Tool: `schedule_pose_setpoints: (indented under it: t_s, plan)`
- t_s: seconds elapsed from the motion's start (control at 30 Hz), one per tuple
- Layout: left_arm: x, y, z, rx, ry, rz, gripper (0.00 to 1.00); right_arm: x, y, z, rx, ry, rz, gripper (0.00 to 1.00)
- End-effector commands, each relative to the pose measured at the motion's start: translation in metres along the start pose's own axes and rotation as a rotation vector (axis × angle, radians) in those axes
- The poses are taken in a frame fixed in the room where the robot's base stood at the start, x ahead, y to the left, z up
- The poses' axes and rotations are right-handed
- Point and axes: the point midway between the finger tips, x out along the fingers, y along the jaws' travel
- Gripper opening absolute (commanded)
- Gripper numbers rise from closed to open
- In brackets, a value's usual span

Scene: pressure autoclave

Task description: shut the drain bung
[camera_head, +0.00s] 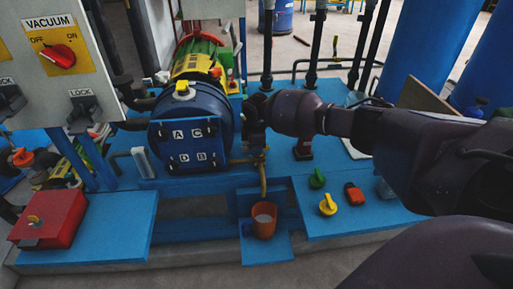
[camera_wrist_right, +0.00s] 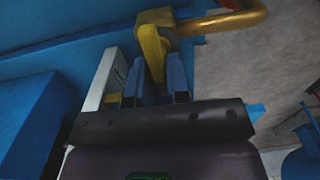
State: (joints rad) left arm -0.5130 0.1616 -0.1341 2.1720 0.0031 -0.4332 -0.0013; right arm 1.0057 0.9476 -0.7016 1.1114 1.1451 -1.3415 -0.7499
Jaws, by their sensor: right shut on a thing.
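The drain bung shows in the right wrist view as a brass valve body (camera_wrist_right: 186,26) with a yellow handle (camera_wrist_right: 152,48). A curved brass pipe (camera_wrist_right: 238,20) runs off it to the right. My right gripper (camera_wrist_right: 155,88) is shut on the yellow handle, with a blue finger at its right side. In the head view my right gripper (camera_head: 257,138) is at the right side of the blue autoclave drum (camera_head: 190,122) and largely hides the valve. The brass pipe (camera_head: 262,182) comes down below it toward an orange cup (camera_head: 264,222). My left gripper is not in view.
A blue bench panel with a green knob (camera_head: 317,178), yellow knob (camera_head: 328,205) and red knob (camera_head: 353,193) lies below my right arm. A red box (camera_head: 48,218) stands at left. A grey control panel (camera_head: 60,55) hangs at upper left. Dark posts stand behind.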

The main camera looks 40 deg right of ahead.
Motion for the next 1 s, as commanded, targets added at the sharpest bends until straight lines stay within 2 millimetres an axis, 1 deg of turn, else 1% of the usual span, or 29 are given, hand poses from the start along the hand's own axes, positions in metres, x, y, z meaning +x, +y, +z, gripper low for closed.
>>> schedule_pose_setpoints:
  t_s: [0.23, 0.27, 0.3, 0.4, 0.63, 0.73, 0.87, 1.0]
  plan:
    - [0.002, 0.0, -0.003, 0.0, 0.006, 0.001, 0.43, 0.001, -0.001, 0.0, 0.0, -0.001, -0.002, 0.0]
    - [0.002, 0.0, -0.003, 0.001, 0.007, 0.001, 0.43, 0.001, -0.001, 0.0, 0.0, -0.001, -0.002, 0.2]
    - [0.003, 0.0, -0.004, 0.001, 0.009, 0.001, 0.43, 0.001, -0.001, 0.0, 0.0, -0.001, -0.002, 0.26]
    - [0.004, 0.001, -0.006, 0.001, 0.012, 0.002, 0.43, 0.001, 0.0, 0.0, -0.001, -0.001, -0.001, 0.39]
    - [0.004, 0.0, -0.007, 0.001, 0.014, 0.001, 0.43, 0.0, 0.0, 0.0, -0.001, -0.001, 0.0, 0.39]
    - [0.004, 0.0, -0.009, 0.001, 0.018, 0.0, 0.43, -0.004, 0.0, 0.0, -0.002, 0.0, 0.001, 0.39]
    - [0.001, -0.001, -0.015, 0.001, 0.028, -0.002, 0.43, -0.021, 0.001, -0.001, -0.002, 0.003, 0.004, 0.39]
    - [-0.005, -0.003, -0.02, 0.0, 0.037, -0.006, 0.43, -0.048, 0.001, -0.001, -0.001, 0.004, 0.007, 0.39]
